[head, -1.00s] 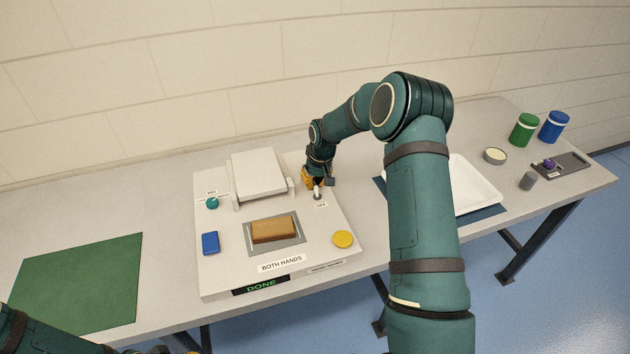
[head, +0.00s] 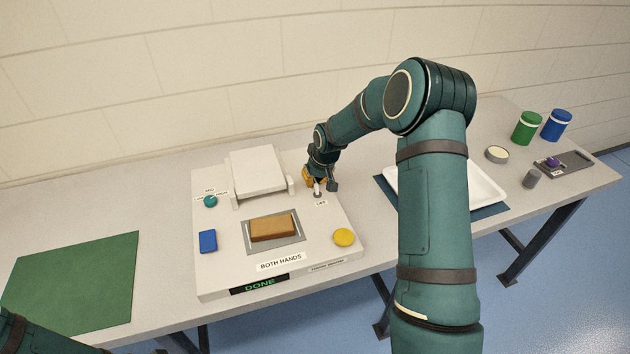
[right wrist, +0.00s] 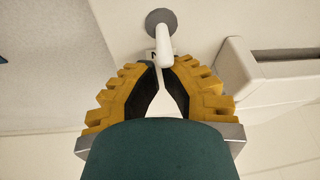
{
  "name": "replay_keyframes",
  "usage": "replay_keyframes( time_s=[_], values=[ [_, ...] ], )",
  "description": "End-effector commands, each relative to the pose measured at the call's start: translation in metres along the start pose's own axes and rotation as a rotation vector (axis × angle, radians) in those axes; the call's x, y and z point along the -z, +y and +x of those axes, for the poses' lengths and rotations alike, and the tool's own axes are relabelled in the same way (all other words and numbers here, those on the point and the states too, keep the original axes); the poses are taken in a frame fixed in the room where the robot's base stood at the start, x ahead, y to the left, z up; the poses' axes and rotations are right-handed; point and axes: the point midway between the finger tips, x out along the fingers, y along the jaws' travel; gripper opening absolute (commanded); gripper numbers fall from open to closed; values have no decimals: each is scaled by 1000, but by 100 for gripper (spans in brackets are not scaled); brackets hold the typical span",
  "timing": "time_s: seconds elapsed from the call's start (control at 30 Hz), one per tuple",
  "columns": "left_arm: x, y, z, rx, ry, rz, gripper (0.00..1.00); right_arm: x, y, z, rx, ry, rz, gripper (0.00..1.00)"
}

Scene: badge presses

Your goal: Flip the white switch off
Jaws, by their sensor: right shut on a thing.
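The white switch (head: 317,189) is a small lever on a grey round base, on the back right part of the press plate, with a label reading OFF in front of it. My right gripper (head: 318,182) is at the switch. In the right wrist view its yellow fingers (right wrist: 161,68) are closed together at the tip of the white lever (right wrist: 163,38). A small label behind the lever is partly covered by the fingers. My left arm shows only at the bottom left edge; its gripper is out of sight.
The press plate also bears a raised white lid (head: 257,171), a teal knob (head: 210,201), a blue button (head: 207,241), a yellow button (head: 344,237) and a brown block (head: 272,228). A display (head: 259,285) reads DONE. A white tray (head: 487,184) stands to the right.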

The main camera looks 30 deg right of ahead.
Motion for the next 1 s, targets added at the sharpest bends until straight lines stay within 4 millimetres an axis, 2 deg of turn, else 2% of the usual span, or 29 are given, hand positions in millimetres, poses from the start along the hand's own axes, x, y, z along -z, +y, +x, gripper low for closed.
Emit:
replay_keyframes(
  time_s=[0.2,0.4,1.0],
  values=[
    [1,-5,13,0,6,1,0,-4,-1,-3,-12,95,-10,0],
    [2,-7,19,1,10,1,0,-7,-1,-9,-12,88,-10,0],
    [3,-6,16,0,10,1,0,-6,-3,-20,-11,89,-9,0]
  ],
)
